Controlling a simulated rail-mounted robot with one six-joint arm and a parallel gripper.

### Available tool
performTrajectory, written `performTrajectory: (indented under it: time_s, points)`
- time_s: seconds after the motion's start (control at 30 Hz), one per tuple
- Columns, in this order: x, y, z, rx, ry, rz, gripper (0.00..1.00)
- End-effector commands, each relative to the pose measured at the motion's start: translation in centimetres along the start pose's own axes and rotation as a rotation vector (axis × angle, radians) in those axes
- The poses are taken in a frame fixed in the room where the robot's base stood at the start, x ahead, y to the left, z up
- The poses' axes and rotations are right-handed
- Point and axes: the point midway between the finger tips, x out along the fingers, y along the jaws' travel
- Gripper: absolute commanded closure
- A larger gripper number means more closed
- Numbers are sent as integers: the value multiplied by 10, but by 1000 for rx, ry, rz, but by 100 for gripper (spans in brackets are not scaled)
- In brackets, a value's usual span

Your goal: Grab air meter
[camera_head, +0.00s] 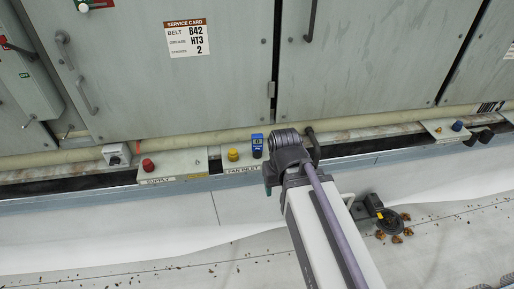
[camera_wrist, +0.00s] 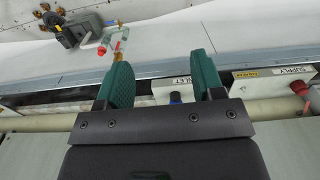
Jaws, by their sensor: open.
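A small blue handheld meter with a display (camera_head: 257,145), which looks like the air meter, stands on the ledge beside the yellow-capped port. In the head view the end of my arm is just right of the meter; the fingers are mostly hidden there.
A red-capped SUPPLY port (camera_head: 148,165) and a yellow-capped port (camera_head: 233,155) sit left of the arm. Grey cabinet doors (camera_head: 190,90) rise behind. A dark pump-like device with fittings (camera_head: 376,214) lies on the pale floor, near brown leaves (camera_head: 390,224). Much of the floor is clear.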

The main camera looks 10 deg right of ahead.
Motion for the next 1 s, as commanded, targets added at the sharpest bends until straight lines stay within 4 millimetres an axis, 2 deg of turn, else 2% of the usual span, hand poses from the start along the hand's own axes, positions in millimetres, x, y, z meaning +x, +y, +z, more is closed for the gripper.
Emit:
performTrajectory:
  time_s: [0.13, 0.17, 0.23, 0.27, 0.37, 0.4, 0.5, 0.6, 0.67, 0.7, 0.8, 1.0]
  points:
    - [4, 4, -1, 10, 0, 0, 38]
    - [6, 7, -7, 17, 0, 0, 38]
    - [11, 14, -38, 35, 0, -7, 38]
    - [13, 18, -57, 46, 1, -19, 38]
    - [21, 29, -143, 230, -4, -92, 38]
    - [24, 35, -184, 373, -13, -134, 38]
    - [25, 45, -270, 783, -68, -237, 38]
    - [22, 47, -327, 1169, -156, -312, 38]
    - [18, 42, -342, 1361, -214, -337, 38]
    - [17, 39, -344, 1465, -245, -343, 38]
    - [16, 36, -339, 1626, -288, -341, 38]
    - [23, 34, -338, 1672, -297, -335, 38]
